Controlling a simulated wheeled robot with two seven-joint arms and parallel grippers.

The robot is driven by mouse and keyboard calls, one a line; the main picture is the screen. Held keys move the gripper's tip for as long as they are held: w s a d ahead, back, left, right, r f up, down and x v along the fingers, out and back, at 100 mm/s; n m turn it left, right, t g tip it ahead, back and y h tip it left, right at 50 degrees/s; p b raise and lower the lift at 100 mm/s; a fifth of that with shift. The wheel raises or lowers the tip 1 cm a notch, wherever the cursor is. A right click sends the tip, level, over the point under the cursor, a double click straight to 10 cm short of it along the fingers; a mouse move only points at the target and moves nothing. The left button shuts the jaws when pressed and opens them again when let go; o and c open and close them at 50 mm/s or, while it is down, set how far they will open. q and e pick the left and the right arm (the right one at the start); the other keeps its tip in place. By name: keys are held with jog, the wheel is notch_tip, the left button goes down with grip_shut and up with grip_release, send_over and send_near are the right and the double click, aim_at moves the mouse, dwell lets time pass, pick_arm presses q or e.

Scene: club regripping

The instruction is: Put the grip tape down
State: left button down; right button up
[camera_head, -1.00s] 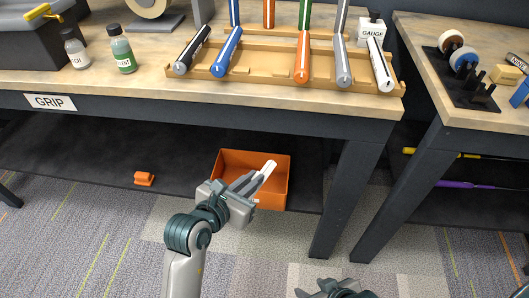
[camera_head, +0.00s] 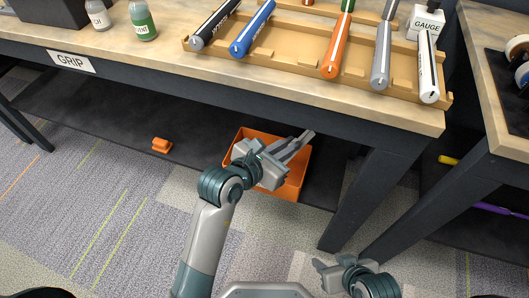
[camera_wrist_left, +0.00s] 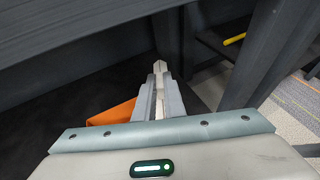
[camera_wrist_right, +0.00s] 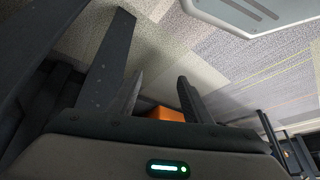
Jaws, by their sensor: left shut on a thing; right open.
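My left gripper (camera_head: 300,142) is shut on a thin pale strip, apparently the grip tape. In the left wrist view the strip (camera_wrist_left: 160,72) stands out between the fingers (camera_wrist_left: 160,100) and past their tips. In the head view the strip is hard to tell from the fingers. The gripper is over the right side of the orange bin (camera_head: 292,187), under the bench; in the left wrist view the bin (camera_wrist_left: 118,114) is at left, partly hidden. I cannot tell the height above it. My right gripper (camera_head: 335,268) is open and empty, low in front of the bench.
The bench (camera_head: 170,62) overhangs the bin, with a dark leg (camera_head: 365,190) to its right. A wooden rack (camera_head: 290,65) on top holds several coloured grips. A small orange object (camera_head: 162,145) lies left of the bin. A second bench (camera_head: 500,130) stands at right.

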pick_arm(q)
jog(key=shift+w+a+f, duration=0.25)
jog(key=shift+a+f, duration=0.05)
jog(key=shift+a, duration=0.1)
jog(key=w+a+f+b, duration=0.2)
jog(key=w+a+f, duration=0.3)
jog(key=a, duration=0.4)
jog(key=shift+w+f, duration=0.2)
jog(key=shift+f, duration=0.45)
pick_arm(e)
jog(key=a, duration=0.1)
jog(key=w+a+t, duration=0.1)
jog(key=a+r+t+y, duration=0.1)
jog(key=shift+w+a, duration=0.1)
jog(key=shift+w, duration=0.2)
pick_arm(q)
jog(key=shift+a, duration=0.1)
pick_arm(e)
jog(key=shift+f, duration=0.1)
pick_arm(q)
notch_tip(320, 180, down, 4)
jog(key=shift+f+b, duration=0.1)
jog(key=shift+b, duration=0.65)
pick_arm(e)
jog(key=shift+w+a+r+t+y, duration=0.2)
jog(key=shift+w+a, duration=0.05)
jog(key=shift+a, duration=0.15)
jog(key=shift+w+a+r+t+y, duration=0.15)
jog(key=shift+w+a+t+y, duration=0.1)
jog(key=shift+a, duration=0.1)
